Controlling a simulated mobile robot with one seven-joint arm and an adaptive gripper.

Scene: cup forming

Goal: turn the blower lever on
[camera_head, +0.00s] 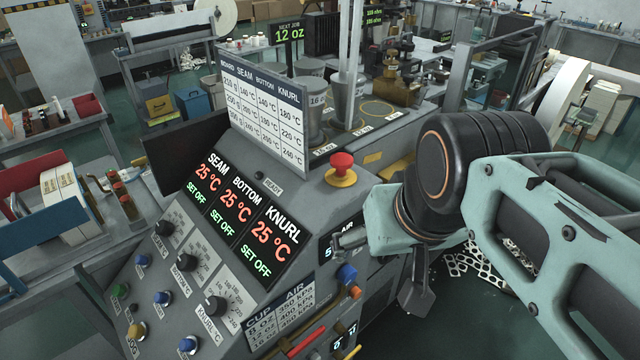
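A sloped grey control panel fills the middle. At its lower right edge are a red lever handle (305,341) and a yellow lever end (352,352), partly cut off by the bottom of the picture. No blower label is readable, so I cannot tell which lever is the blower's. My gripper (374,276) hangs at the right side of the panel, its two dark fingers spread apart with nothing seen between them. One finger overlaps the AIR display (328,248). Whether it touches the panel is unclear.
A blue knob (347,273) and an orange knob (355,292) sit close to my gripper. A red emergency button (342,163) stands above. Three displays show 25 °C and SET OFF. Dark floor (430,335) lies right of the panel, with perforated metal scrap (468,264) behind.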

